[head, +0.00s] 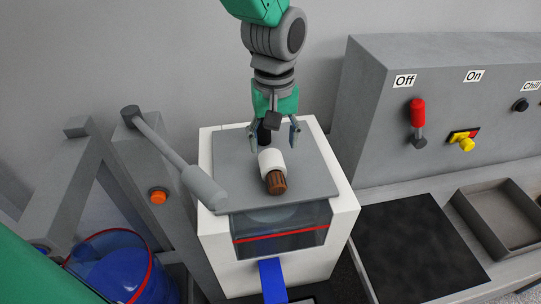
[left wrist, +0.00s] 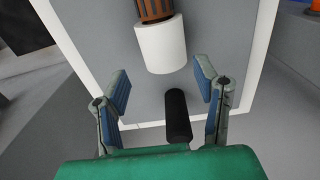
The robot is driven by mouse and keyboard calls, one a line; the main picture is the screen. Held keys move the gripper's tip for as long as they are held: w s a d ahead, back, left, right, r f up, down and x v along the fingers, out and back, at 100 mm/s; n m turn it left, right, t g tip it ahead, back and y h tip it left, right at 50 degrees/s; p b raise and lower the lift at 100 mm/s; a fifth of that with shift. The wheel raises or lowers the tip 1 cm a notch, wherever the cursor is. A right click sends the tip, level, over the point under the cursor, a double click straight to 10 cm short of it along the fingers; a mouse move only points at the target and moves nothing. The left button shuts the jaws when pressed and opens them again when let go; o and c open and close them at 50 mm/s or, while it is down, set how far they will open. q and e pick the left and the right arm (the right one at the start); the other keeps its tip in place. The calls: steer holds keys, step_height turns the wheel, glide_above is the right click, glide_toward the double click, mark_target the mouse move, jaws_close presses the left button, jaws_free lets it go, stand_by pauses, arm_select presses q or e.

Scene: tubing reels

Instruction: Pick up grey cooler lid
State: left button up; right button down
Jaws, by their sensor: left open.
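The grey cooler lid (head: 236,172) lies flat on top of the white cooler box (head: 214,230). The lid also fills much of the left wrist view (left wrist: 85,30). A short black bar (left wrist: 178,116) shows near the lid's edge and in the head view (head: 263,134); I cannot tell if it is fixed to the lid. My left gripper (head: 274,136) is above that end of the lid, its fingers apart and empty. In the left wrist view the fingers (left wrist: 162,82) stand on either side of the bar, without visible contact. My right gripper is not in view.
A white cylinder (head: 271,161) with a brown ribbed end (head: 276,183) lies on the lid. A grey lever (head: 165,143) reaches over the lid's left corner. A control panel (head: 445,90), black mat (head: 417,250) and grey tray (head: 482,207) stand at right. A blue bin (head: 110,272) is at lower left.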

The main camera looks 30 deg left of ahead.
mark_target(270, 154)
arm_select(q)
steer(key=shift+s+a+f, duration=0.1)
steer(key=shift+a+f, duration=0.15)
steer(key=shift+f, duration=0.05)
step_height(270, 154, down, 4)
steer(key=shift+s+a+f, duration=0.1)
steer(key=shift+a+f, duration=0.05)
steer(key=shift+f, duration=0.1)
steer(key=shift+d+f, duration=0.15)
steer(key=shift+d, duration=0.3)
steer(key=c, duration=1.1)
steer(key=shift+a, duration=0.35)
jaws_close()
